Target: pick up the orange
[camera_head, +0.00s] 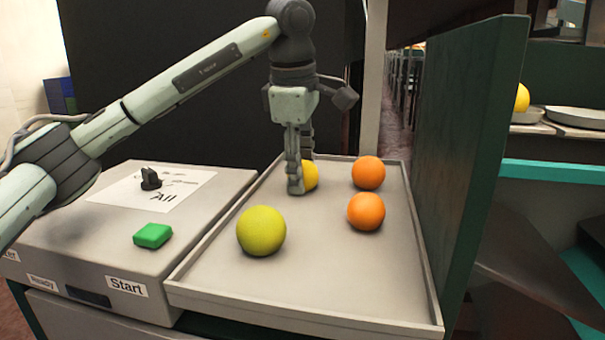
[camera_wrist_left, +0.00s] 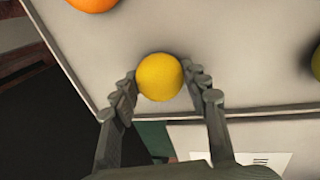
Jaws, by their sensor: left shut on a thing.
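Two oranges sit on the grey tray (camera_head: 330,285): the far orange (camera_head: 369,173) and the near orange (camera_head: 366,211), both in its right half. My left gripper (camera_head: 299,186) points down at the tray's far left, to the left of both oranges. It is shut on a yellow fruit (camera_head: 312,176), partly hidden behind its fingers in the head view. In the left wrist view the yellow fruit (camera_wrist_left: 160,77) sits between the fingers. Part of an orange (camera_wrist_left: 93,3) shows at that view's top edge. My right gripper is not in view.
A yellow-green fruit (camera_head: 261,231) lies at the tray's near left. Left of the tray is a grey box with a green button (camera_head: 153,235) and a paper sheet (camera_head: 160,188). A dark green panel (camera_head: 475,160) stands along the tray's right side. The tray's near right is clear.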

